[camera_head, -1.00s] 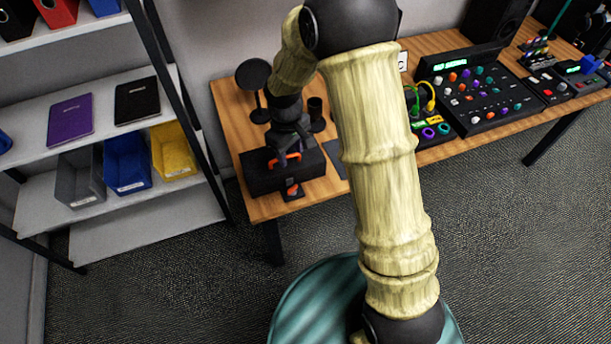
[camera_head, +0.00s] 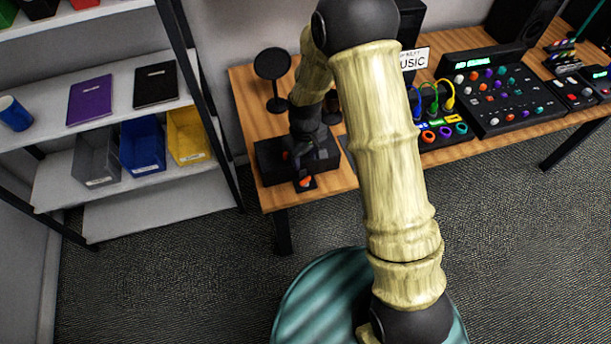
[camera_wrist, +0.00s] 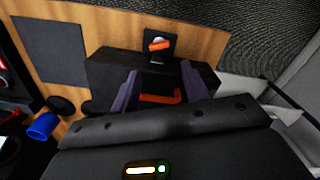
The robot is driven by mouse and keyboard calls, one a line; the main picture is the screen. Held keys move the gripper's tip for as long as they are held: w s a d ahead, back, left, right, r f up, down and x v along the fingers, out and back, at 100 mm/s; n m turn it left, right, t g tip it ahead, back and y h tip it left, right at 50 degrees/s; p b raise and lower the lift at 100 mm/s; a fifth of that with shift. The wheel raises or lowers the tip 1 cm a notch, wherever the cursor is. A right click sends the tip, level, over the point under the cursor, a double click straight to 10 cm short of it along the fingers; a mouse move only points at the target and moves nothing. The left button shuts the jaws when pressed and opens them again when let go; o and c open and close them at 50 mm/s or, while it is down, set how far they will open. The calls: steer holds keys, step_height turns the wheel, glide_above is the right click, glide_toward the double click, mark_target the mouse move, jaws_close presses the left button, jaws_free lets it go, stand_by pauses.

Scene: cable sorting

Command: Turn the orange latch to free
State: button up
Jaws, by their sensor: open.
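A black case (camera_head: 268,160) lies at the left end of the wooden table. A small orange latch piece (camera_head: 305,181) sits on a dark plate at its front edge; in the wrist view this latch piece (camera_wrist: 159,46) lies beyond the fingertips. A second orange part, shaped like a handle (camera_wrist: 160,98), shows between the fingers in the wrist view and is mostly hidden in the head view. My gripper (camera_wrist: 160,70) is open, its two fingers spread above the case; it also shows in the head view (camera_head: 308,158). I cannot tell whether a finger touches anything.
A black round-headed stand (camera_head: 272,65) is behind the case. A control panel (camera_head: 500,95) with coloured knobs and plugged cables fills the table to the right. Shelves (camera_head: 150,190) with bins stand close on the left.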

mark_target(305, 179)
step_height(305, 179, down, 11)
steer(key=shift+w+r+p, duration=0.1)
steer(key=shift+r+p, duration=0.05)
steer(key=shift+p, duration=0.3)
steer(key=c, duration=0.7)
steer(key=m+b, duration=0.1)
steer(key=m, duration=0.3)
steer(key=shift+m, duration=0.4)
steer(key=o, duration=0.7)
steer(key=shift+r, duration=0.1)
